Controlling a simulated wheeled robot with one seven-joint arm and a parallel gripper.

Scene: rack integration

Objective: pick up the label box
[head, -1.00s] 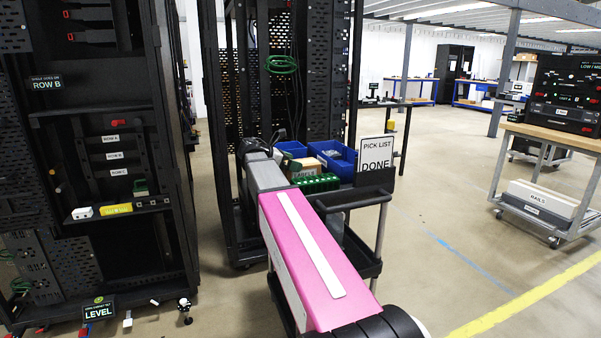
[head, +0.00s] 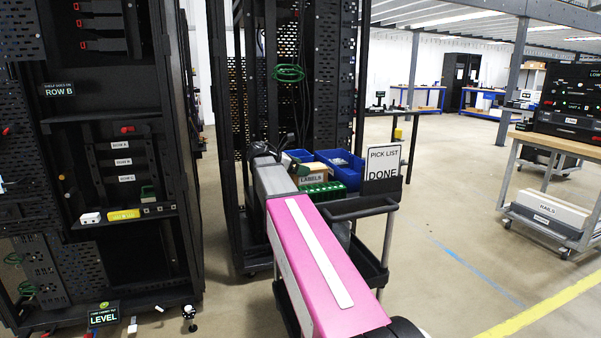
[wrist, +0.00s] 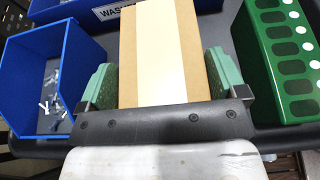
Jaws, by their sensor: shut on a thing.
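The label box is a tan cardboard box (wrist: 195,60) with a pale strip along its top. In the wrist view it sits between the two green finger pads of my gripper (wrist: 158,88), which is shut on its sides. In the head view the box (head: 312,174), marked LABELS, shows on the cart top beside my arm. My gripper is mostly hidden there behind my own arm. I cannot tell whether the box is clear of the cart surface.
A blue bin (wrist: 50,75) with small parts is left of the box, and a green slotted rack (wrist: 285,60) is right. Another blue bin (head: 342,170) stands behind. A PICK LIST DONE sign (head: 383,163) stands on the black cart (head: 360,207). A dark rack (head: 120,200) is at left.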

